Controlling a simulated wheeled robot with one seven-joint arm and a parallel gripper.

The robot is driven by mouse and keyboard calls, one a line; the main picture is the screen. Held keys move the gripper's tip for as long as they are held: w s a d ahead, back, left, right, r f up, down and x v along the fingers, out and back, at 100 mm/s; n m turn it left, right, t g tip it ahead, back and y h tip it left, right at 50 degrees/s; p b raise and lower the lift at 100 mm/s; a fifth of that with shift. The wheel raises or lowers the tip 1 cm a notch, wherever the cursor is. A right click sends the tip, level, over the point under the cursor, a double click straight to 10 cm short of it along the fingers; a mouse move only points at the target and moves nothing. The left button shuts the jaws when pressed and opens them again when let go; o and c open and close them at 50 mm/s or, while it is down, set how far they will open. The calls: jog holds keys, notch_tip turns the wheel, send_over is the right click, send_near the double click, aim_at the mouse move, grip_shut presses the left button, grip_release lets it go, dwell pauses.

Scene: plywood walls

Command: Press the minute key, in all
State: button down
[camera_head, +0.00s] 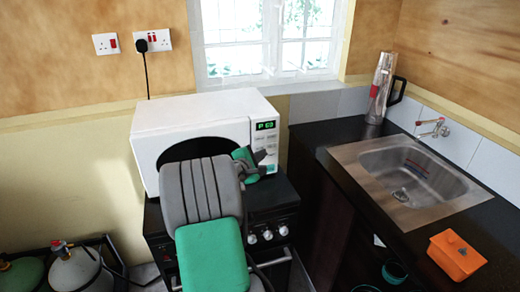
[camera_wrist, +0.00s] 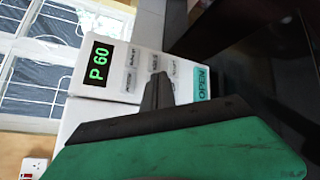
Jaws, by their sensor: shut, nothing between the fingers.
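A white microwave (camera_head: 190,115) stands on the cooker, its control panel on the right side of its front. Its green display (camera_wrist: 99,62) reads P 60. Beside the display in the wrist view are several small keys (camera_wrist: 132,57) with tiny labels, too blurred for me to tell the minute key, and a teal OPEN key (camera_wrist: 202,84). My gripper (camera_head: 262,158) is in front of the panel's lower part. In the wrist view its dark closed fingertips (camera_wrist: 158,86) reach up to the keys and hide part of the panel. I cannot tell whether they touch it.
My arm blocks much of the microwave door. The cooker (camera_head: 268,236) with knobs stands below. A dark counter with a steel sink (camera_head: 372,192), a flask (camera_head: 379,90) and an orange box (camera_head: 456,256) is at the right. Gas cylinders (camera_head: 78,270) stand at the lower left.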

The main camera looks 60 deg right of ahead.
jog(key=shift+w+d, duration=0.25)
jog(key=shift+w+d, duration=0.25)
jog(key=shift+w, duration=0.05)
dwell(0.6)
jog(key=shift+s, duration=0.1)
jog(key=shift+s+a, duration=0.5)
jog(key=shift+a, duration=0.05)
jog(key=shift+s+a+p, duration=0.7)
jog(key=shift+s+a, duration=1.05)
